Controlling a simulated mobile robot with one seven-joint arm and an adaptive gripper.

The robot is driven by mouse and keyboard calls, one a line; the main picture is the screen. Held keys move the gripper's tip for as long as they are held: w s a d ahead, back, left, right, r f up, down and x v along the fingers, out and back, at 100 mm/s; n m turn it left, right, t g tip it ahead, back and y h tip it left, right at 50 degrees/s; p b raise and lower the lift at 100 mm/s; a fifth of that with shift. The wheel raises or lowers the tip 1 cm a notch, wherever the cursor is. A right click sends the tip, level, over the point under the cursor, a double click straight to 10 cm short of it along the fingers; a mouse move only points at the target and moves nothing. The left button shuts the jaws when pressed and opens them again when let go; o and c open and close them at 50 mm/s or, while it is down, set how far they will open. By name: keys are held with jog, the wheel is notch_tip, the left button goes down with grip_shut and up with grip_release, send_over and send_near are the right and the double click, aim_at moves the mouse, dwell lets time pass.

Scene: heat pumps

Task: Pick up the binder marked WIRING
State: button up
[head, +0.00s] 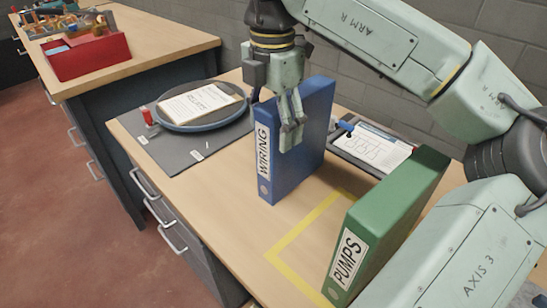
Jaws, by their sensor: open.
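The blue binder marked WIRING (300,150) stands upright on the wooden bench, its labelled spine facing the front left. My gripper (272,122) points down at the binder's upper part, near the spine end. One finger shows in front of the binder's broad right side and another part shows at its left near the top edge. The jaws are open. I cannot tell whether the fingers touch the binder.
A green binder marked PUMPS (392,222) stands to the right, by a yellow taped outline (290,240). A round dark tray (205,125) with papers lies on a grey mat (180,155) at left. A clipboard (372,148) lies behind. A red box (88,58) stands on another bench.

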aim_at(274, 143)
jog(key=f, duration=0.1)
jog(key=f+p, duration=0.1)
jog(key=f, duration=0.3)
jog(key=shift+w+d, duration=0.15)
jog(key=shift+w, duration=0.1)
jog(key=shift+c, duration=0.4)
grip_shut()
jog(key=shift+r, duration=0.1)
